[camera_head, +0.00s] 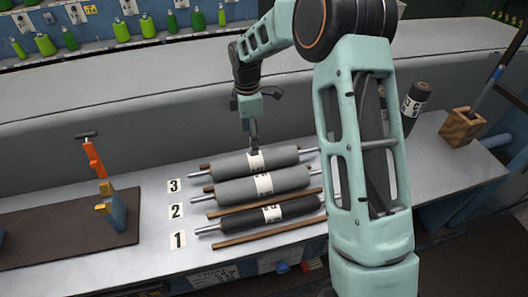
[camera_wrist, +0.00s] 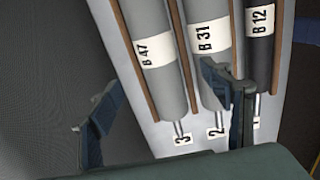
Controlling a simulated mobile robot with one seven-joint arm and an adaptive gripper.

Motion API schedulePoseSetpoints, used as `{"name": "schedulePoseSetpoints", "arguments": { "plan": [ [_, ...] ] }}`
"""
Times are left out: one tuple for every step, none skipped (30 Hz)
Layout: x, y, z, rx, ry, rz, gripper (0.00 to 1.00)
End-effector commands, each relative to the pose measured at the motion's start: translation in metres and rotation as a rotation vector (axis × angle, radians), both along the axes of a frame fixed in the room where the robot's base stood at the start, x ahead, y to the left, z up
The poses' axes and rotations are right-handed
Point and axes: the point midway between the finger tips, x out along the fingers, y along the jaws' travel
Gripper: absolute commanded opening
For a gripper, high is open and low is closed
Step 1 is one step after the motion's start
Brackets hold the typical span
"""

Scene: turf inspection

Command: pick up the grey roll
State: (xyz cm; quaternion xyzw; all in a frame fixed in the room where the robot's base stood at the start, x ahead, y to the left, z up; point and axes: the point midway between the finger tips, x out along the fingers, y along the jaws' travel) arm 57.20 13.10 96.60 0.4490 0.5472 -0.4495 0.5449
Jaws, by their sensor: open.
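Two grey rolls lie on the bench between brown wooden strips. The back one, by label 3, is the B 47 roll (camera_head: 225,163) (camera_wrist: 150,18); the middle one, by label 2, is the B 31 roll (camera_head: 232,189) (camera_wrist: 205,12). A near-black B 12 roll (camera_head: 240,220) (camera_wrist: 260,50) lies in front by label 1. My gripper (camera_head: 254,146) is open over the back roll, near its white label. In the wrist view my gripper (camera_wrist: 162,76) has its fingers either side of the B 47 roll; the right finger covers part of the B 31 roll. Contact cannot be told.
A dark mat (camera_head: 60,235) with a blue block (camera_head: 118,212) and an orange-handled tool (camera_head: 92,158) lies left. A dark upright roll (camera_head: 415,105) and a wooden box (camera_head: 461,128) stand right. A grey wall rises behind. Green bottles (camera_head: 45,43) line the far shelf.

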Motion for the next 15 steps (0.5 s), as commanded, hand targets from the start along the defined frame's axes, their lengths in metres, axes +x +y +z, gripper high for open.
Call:
{"name": "schedulePoseSetpoints", "arguments": {
  "plan": [
    [0.001,-0.001,-0.006,0.001,0.001,0.005,0.72],
    [0.002,-0.001,-0.01,0.0,0.001,0.007,0.72],
    [0.002,-0.001,-0.016,-0.001,0.001,0.009,0.72],
    [0.001,-0.002,-0.021,-0.001,0.001,0.01,0.72],
    [0.001,-0.001,-0.027,-0.001,0.002,0.01,0.72],
    [0.001,-0.002,-0.033,-0.002,0.002,0.01,0.72],
    [0.002,-0.001,-0.038,-0.001,0.001,0.01,0.72],
    [0.002,-0.002,-0.042,-0.001,0.001,0.009,0.72],
    [0.002,-0.002,-0.047,-0.001,0.001,0.009,0.72],
    [0.002,-0.002,-0.05,-0.002,0.0,0.008,0.72],
    [0.002,-0.002,-0.052,-0.002,-0.001,0.008,0.72],
    [0.002,-0.002,-0.054,-0.002,-0.001,0.007,0.72],
    [0.002,-0.003,-0.056,-0.002,-0.001,0.007,0.72],
    [0.002,-0.003,-0.057,-0.002,-0.001,0.007,0.72],
    [0.003,-0.004,-0.06,-0.002,0.0,0.006,0.72]
  ]
}}
